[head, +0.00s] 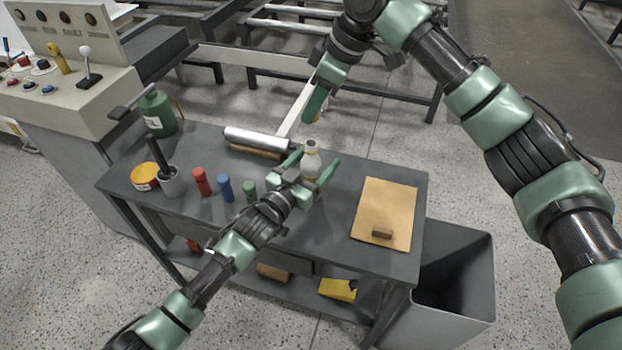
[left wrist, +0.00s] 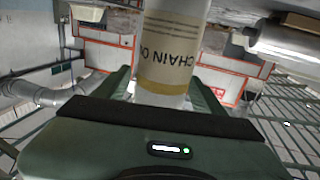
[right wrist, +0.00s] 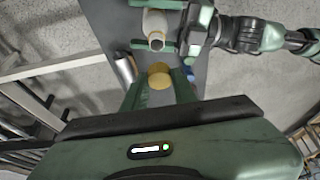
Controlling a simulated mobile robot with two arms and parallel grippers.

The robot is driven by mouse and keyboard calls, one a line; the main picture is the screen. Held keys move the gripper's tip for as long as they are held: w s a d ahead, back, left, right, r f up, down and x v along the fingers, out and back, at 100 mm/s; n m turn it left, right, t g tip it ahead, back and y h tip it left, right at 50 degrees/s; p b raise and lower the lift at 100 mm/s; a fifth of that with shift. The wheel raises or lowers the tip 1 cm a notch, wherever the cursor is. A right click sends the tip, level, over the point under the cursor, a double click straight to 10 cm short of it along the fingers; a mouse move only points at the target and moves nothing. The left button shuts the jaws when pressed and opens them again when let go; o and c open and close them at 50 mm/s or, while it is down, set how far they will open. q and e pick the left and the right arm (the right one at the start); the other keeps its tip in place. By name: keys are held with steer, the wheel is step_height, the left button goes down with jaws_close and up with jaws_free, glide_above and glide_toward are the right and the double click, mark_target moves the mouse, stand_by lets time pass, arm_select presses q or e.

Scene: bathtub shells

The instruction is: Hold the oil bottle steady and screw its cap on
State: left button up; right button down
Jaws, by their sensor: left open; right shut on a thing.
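The pale oil bottle (head: 311,166) stands upright on the dark bench, its neck open at the top. My left gripper (head: 316,160) is open, with one finger on each side of the bottle. In the left wrist view the bottle (left wrist: 170,45), labelled CHAIN OIL, is between the fingers, with gaps beside it. My right gripper (head: 313,113) is above the bottle, pointing down. In the right wrist view it is shut on the yellowish cap (right wrist: 159,70). The cap is apart from the open bottle mouth (right wrist: 156,42).
Red (head: 201,181), blue (head: 225,188) and green (head: 249,189) small bottles stand to the left. A tan board (head: 386,205) with a brown block (head: 382,233) is at right. A dark bin (head: 455,285) stands beside the bench.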

arm_select(q)
steer(key=shift+w+d, duration=0.1)
steer(key=shift+w, duration=0.05)
jaws_close()
arm_select(e)
glide_above(307, 144)
steer(key=d, duration=0.2)
steer(key=shift+s+a+f, duration=0.1)
steer(key=shift+s+f, duration=0.05)
steer(key=shift+f, duration=1.1)
steer(key=shift+s+a+f, duration=0.1)
steer(key=shift+s+f, duration=0.05)
steer(key=shift+f, duration=1.1)
steer(key=shift+f, duration=0.9)
steer(key=shift+f, duration=0.55)
